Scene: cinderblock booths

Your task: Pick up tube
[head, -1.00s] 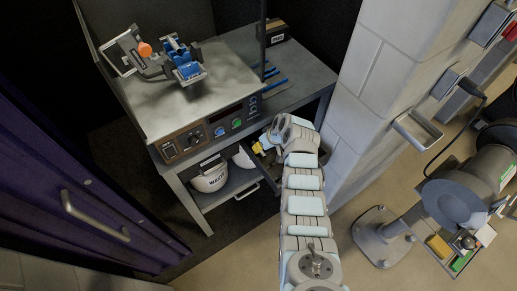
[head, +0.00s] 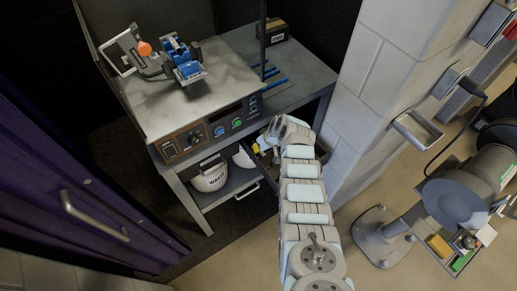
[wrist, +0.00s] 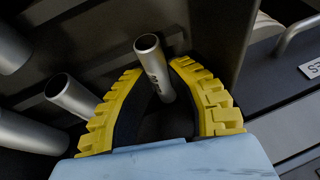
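A grey metal tube (wrist: 153,66) with dark markings stands tilted in the wrist view, its open end toward the camera. My gripper (wrist: 159,67) has two yellow ribbed fingers with dark inner pads. They are apart, one on each side of this tube, and gaps show between the tube and the pads. The tube's lower end is hidden in shadow by my gripper. In the head view my gripper is low beside the workbench (head: 292,93), mostly hidden behind my arm. The tube cannot be made out there.
More grey tubes lie left of my gripper in the wrist view, the nearest (wrist: 70,95) close to the left finger. A dark panel rises at right, beside a handle (wrist: 300,30). White helmets (head: 210,180) sit on the lower shelf. A block pillar (head: 365,100) stands right of the bench.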

